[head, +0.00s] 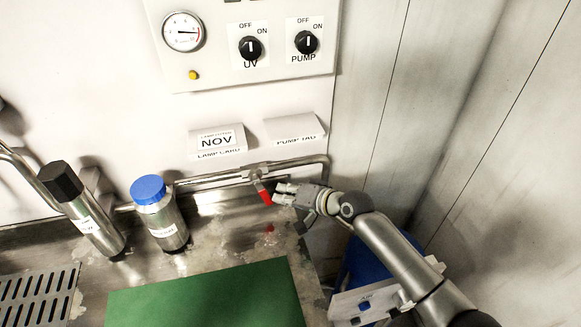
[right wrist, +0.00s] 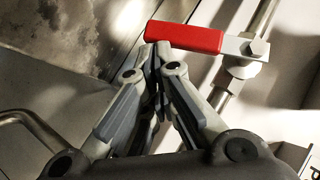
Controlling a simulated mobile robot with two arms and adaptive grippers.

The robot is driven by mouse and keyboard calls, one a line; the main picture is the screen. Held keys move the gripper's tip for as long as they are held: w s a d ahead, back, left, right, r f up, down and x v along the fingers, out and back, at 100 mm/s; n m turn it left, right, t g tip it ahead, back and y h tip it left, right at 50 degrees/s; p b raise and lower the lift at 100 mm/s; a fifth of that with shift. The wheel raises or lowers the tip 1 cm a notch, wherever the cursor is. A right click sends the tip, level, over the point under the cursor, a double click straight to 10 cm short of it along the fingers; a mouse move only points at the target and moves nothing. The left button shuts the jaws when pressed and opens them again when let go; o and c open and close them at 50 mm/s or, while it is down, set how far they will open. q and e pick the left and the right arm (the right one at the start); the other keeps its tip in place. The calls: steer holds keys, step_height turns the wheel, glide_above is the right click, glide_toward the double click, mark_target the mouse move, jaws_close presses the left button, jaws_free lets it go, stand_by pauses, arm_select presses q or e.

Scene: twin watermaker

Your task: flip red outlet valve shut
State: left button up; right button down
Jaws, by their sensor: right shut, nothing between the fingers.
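The red outlet valve handle (head: 263,192) sits on the metal pipe below the card holders, angled down from its pivot in the head view. In the right wrist view the red handle (right wrist: 186,37) lies across the top, sticking out sideways from the pipe, with its metal pivot (right wrist: 246,47) at the right. My right gripper (head: 277,194) is just right of the handle's free end. Its fingertips are together and empty in the right wrist view (right wrist: 156,48), at or very near the handle's free end; I cannot tell whether they touch. My left gripper is not in view.
A blue-capped bottle (head: 158,213) and a black-capped cylinder (head: 83,211) stand left of the valve. A green mat (head: 205,296) lies on the metal counter in front. The panel with UV and PUMP knobs (head: 306,42) is above. A wall (head: 480,130) closes the right side.

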steer(key=shift+f, duration=0.1)
steer(key=shift+s+a, duration=0.15)
steer(key=shift+s+d+r, duration=0.2)
steer(key=shift+s+d, duration=0.05)
steer(key=shift+d, duration=0.1)
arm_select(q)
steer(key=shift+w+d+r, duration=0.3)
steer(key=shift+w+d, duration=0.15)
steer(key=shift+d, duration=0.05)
arm_select(e)
steer(key=v, duration=1.1)
steer(key=shift+s, duration=0.15)
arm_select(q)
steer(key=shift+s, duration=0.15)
